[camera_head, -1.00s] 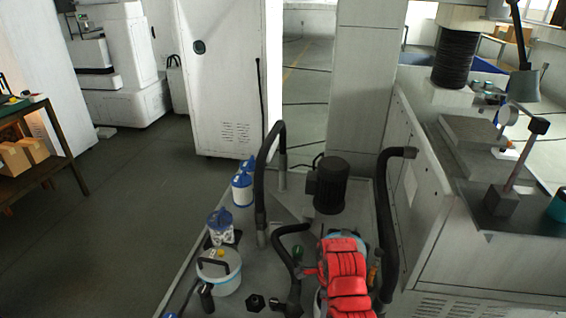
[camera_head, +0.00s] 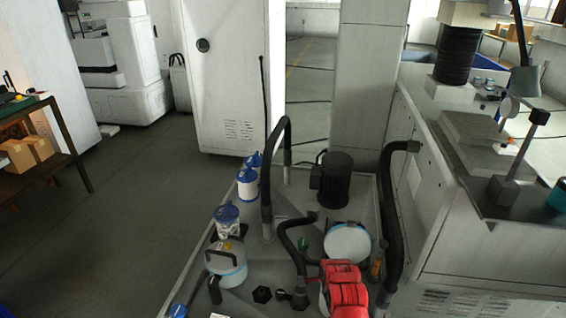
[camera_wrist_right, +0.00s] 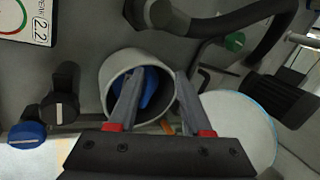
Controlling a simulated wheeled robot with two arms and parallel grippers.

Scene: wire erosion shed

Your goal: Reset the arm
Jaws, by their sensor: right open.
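My right gripper (camera_wrist_right: 160,74) is open in the right wrist view, its two grey fingers spread with nothing between the tips. In that picture the fingers overlap the mouth of a pale round tube or cup (camera_wrist_right: 110,84) with something blue (camera_wrist_right: 150,88) inside. I cannot tell whether the tips are inside it or above it. In the head view, my red arm (camera_head: 342,285) reaches in over the near end of the grey machine top (camera_head: 262,262); its gripper is hidden. My left gripper is not in view.
A white round lid (camera_head: 348,244), black hoses (camera_head: 388,205), a black motor (camera_head: 334,180), blue-topped canisters (camera_head: 246,187) and a handled container (camera_head: 227,262) crowd the machine top. A tall machine (camera_head: 440,220) stands right. Open floor (camera_head: 130,225) lies left.

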